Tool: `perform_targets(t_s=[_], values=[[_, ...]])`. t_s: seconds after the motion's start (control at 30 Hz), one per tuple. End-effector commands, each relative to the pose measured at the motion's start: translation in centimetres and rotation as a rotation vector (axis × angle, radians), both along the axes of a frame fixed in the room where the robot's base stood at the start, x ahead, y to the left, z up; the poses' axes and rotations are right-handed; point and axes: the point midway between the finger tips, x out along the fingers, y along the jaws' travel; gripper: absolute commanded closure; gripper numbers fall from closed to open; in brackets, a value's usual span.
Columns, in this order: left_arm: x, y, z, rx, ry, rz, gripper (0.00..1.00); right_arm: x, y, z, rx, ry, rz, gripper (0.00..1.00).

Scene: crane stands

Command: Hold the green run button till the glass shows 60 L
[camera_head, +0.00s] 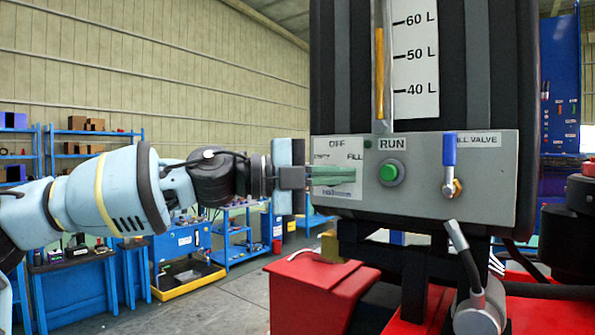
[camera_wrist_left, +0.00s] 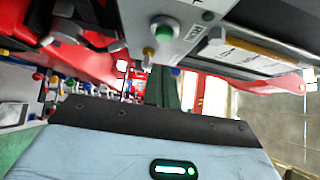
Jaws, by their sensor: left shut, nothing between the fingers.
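The green run button (camera_head: 390,173) sits on the grey control panel (camera_head: 420,207) under the RUN label; it also shows in the left wrist view (camera_wrist_left: 163,31). My left gripper (camera_head: 345,175) is shut and empty, its greenish fingers pointing right across the OFF and FILL label plate. In the head view the fingertips end left of the button, with a gap between. The fingers (camera_wrist_left: 164,88) also show in the wrist view. The sight glass (camera_head: 387,110) holds an amber column (camera_head: 379,75) whose top stands just under the 60 L mark (camera_head: 420,19).
A blue fill valve handle (camera_head: 449,150) stands upright to the right of the button. A black hose with a metal end (camera_head: 480,310) is below the panel. A red box (camera_head: 318,285) stands lower left. Blue shelves and benches (camera_head: 80,250) are far behind.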

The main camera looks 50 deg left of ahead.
Motion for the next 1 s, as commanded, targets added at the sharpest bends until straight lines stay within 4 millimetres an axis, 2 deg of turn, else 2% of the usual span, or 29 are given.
perform_targets(t_s=[0.1,0.5,1.0], values=[[-1.3,0.6,0.4,0.001,-0.008,-0.003,1.00,0.8,0.0,0.7,0.001,-0.019,-0.001,0.64],[-4.3,2.5,0.2,0.002,-0.004,-0.002,1.00,1.4,0.1,1.5,0.004,-0.037,-0.004,0.64],[-5.0,3.0,0.0,0.002,-0.001,-0.002,1.00,1.0,0.1,1.4,0.005,-0.030,-0.006,0.64]])
